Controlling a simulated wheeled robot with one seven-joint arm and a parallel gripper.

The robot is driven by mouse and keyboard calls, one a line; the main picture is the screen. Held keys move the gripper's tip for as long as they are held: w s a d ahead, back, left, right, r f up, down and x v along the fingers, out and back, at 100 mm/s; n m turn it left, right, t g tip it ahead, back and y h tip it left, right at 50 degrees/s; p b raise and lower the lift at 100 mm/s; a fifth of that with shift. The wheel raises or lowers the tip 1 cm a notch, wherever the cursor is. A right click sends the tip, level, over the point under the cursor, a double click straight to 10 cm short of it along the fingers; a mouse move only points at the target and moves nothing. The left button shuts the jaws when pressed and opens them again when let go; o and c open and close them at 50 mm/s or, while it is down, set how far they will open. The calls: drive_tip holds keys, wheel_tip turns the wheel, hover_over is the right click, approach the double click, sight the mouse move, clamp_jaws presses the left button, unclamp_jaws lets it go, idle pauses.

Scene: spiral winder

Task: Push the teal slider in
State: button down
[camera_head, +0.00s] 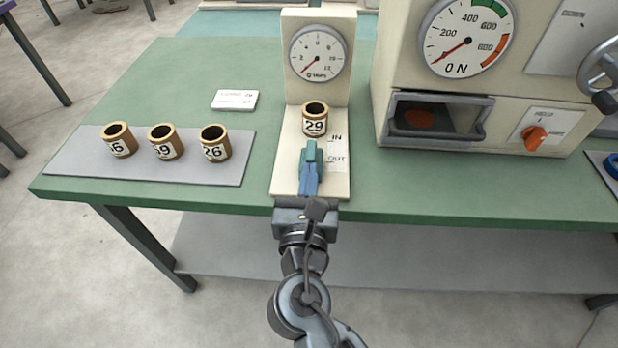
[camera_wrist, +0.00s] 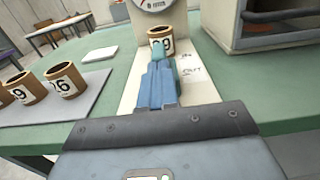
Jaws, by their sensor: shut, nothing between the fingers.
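The teal slider (camera_head: 310,153) sits on the cream base of the small gauge stand, beside the IN and OUT labels. It also shows in the wrist view (camera_wrist: 155,68), just beyond my fingertips. A brass ring marked 29 (camera_head: 315,119) stands on the base right behind the slider, below the round dial. My gripper (camera_head: 309,170) is shut and empty, its blue fingers pointing at the slider from the front. The fingertips are at or against the slider's near end; I cannot tell whether they touch. The fingers partly hide the slider's near side in the wrist view.
Several brass rings (camera_head: 163,143) stand on a grey mat (camera_head: 232,172) to the left. A white label card (camera_head: 235,99) lies behind the mat. A large cream machine (camera_head: 400,60) with a gauge and open drawer stands to the right. The green table between is clear.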

sight(314, 142)
drive_tip(key=w+p, duration=0.1)
drive_tip(key=w, duration=0.5)
drive_tip(key=shift+w+d, duration=0.15)
drive_tip(key=shift+r, duration=0.1)
drive_tip(key=shift+w, duration=0.1)
drive_tip(key=shift+d, duration=0.1)
